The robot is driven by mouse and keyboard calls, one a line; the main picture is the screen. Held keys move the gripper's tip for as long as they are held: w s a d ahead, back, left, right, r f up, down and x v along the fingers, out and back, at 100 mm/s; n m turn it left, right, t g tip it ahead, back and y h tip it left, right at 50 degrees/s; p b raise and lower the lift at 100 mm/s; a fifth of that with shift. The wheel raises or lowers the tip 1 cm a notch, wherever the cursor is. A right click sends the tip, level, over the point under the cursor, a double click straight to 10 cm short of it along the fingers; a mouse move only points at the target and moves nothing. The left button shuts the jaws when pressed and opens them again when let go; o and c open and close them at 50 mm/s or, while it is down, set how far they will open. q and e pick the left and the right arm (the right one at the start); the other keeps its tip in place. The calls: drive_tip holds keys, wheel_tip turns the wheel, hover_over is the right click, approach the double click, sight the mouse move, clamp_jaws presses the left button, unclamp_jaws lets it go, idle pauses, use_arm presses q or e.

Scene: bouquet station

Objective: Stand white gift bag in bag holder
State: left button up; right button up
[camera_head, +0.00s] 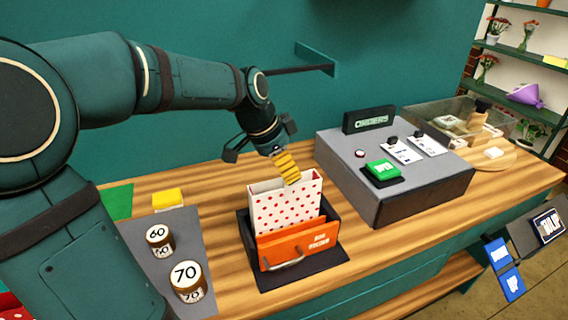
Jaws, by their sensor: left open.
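The orange front hides the bag's lower part. My left gripper (264,146) is open just above the bag's top edge. A yellow ridged piece (286,167) sits between the gripper and the bag's top; I cannot tell whether it belongs to the bag. My right gripper is out of view.
A grey order console (345,160) with a green block (383,169) stands right of the holder. Weights marked 60 (160,240) and 70 (188,281) and a yellow block (168,199) are at the left. A clear bin (420,112) is at the back right.

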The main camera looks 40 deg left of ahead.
use_arm(q)
drive_tip(key=v, duration=1.2)
idle(0.3)
